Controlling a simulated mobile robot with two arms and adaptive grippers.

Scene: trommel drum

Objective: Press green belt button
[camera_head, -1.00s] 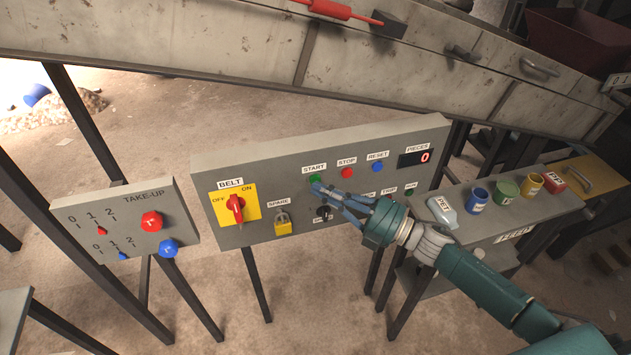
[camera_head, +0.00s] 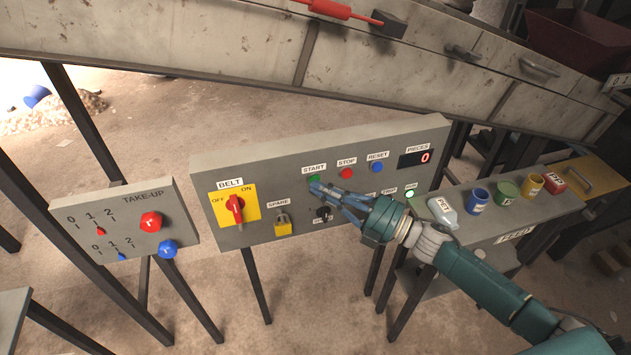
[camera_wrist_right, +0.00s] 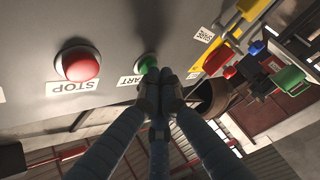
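The green START button (camera_head: 314,180) is on the grey control panel (camera_head: 285,160), below its START label. My right gripper (camera_head: 317,188) is at the button with its fingers brought together and nothing between them. In the right wrist view, the green button (camera_wrist_right: 148,64) is partly hidden behind the fingertips (camera_wrist_right: 166,80), which appear to touch it. How far the button is pushed in cannot be told. A small lamp (camera_head: 410,194) at the panel's right is lit green. My left gripper is not in view.
The red STOP button (camera_head: 347,173) and blue RESET button (camera_head: 377,167) are to the right. The yellow belt switch (camera_head: 235,207) and a yellow padlock (camera_head: 283,228) are to the left. Coloured cups stand on the feed shelf (camera_head: 512,225). The conveyor frame (camera_head: 240,50) runs above.

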